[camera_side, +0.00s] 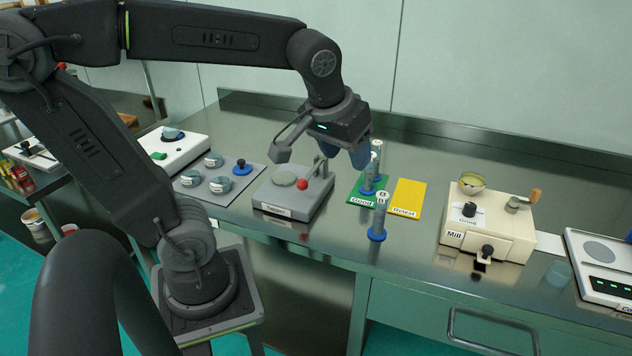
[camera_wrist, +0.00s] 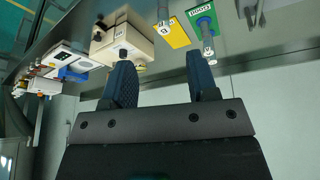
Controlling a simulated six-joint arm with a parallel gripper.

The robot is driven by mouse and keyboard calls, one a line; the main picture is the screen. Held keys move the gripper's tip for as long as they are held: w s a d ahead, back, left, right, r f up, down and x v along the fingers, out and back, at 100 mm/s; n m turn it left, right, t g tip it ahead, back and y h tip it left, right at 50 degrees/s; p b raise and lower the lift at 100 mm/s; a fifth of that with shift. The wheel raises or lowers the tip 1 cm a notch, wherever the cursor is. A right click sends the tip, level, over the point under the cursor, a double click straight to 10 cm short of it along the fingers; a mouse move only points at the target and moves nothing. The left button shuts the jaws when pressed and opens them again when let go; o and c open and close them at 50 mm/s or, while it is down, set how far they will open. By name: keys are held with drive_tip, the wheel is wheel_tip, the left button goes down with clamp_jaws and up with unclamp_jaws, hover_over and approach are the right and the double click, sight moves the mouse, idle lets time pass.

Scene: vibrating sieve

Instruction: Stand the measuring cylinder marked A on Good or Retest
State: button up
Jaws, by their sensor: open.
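My gripper (camera_side: 345,151) is open and empty above the bench, behind the grey sieve unit; its blue fingers also show in the wrist view (camera_wrist: 161,72). The front cylinder (camera_side: 379,218) bears a white B disc on top and stands on bare bench. Another cylinder (camera_side: 368,178) appears to stand on the green Good pad (camera_side: 356,197). The yellow Retest pad (camera_side: 408,196) looks clear in the side view.
The grey sieve unit (camera_side: 290,204) with a red-knobbed lever is left of the pads. A cream mill (camera_side: 487,222) stands to the right. A tray (camera_side: 218,184) with several round pieces lies further left. Bare bench lies between the Retest pad and the mill.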

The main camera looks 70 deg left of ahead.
drive_tip(key=s+d+f+m+t+h, duration=0.1)
drive_tip(key=s+d+f+m, duration=0.1)
drive_tip(key=s+m, duration=0.3)
drive_tip(key=shift+s+d+f, duration=0.35)
drive_tip(key=shift+s+d, duration=0.45)
drive_tip(key=shift+s, duration=0.2)
idle(0.4)
